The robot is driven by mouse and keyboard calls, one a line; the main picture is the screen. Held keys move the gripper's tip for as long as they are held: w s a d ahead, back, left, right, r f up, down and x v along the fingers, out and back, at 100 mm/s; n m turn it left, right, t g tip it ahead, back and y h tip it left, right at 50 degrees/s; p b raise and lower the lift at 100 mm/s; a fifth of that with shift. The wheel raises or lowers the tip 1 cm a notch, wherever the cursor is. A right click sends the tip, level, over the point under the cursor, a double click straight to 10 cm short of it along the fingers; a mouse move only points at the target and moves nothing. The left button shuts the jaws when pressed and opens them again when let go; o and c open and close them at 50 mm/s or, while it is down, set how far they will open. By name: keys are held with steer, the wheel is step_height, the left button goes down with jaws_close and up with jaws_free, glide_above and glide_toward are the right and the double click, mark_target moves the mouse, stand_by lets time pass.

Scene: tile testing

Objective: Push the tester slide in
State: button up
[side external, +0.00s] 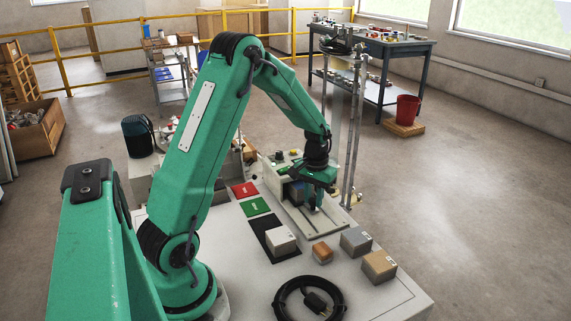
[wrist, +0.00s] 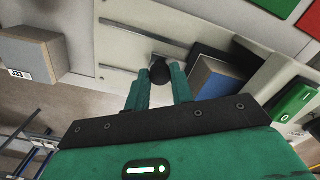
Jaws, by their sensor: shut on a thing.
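The tester (side external: 272,172) stands at the back of the white table, with a pale base plate (side external: 328,226) and metal rails in front of it. A black knob (wrist: 160,70), apparently the slide's handle, shows in the wrist view between the rails. My gripper (wrist: 161,82) is shut on this knob, one green finger on each side; it also shows low over the base plate in the side view (side external: 314,208). In the side view my gripper partly hides this block and the slide.
A pale block (side external: 281,240) rests on a black mat (side external: 262,228). A coiled black cable (side external: 282,298) lies in front. Red (side external: 243,190) and green (side external: 255,207) cards lie left of the tester.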

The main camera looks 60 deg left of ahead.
steer(key=shift+a+r, duration=0.1)
steer(key=shift+a, duration=2.5)
steer(key=o, duration=0.6)
steer(key=shift+c, duration=0.2)
steer(key=shift+a+r, duration=0.1)
steer(key=shift+r, duration=0.05)
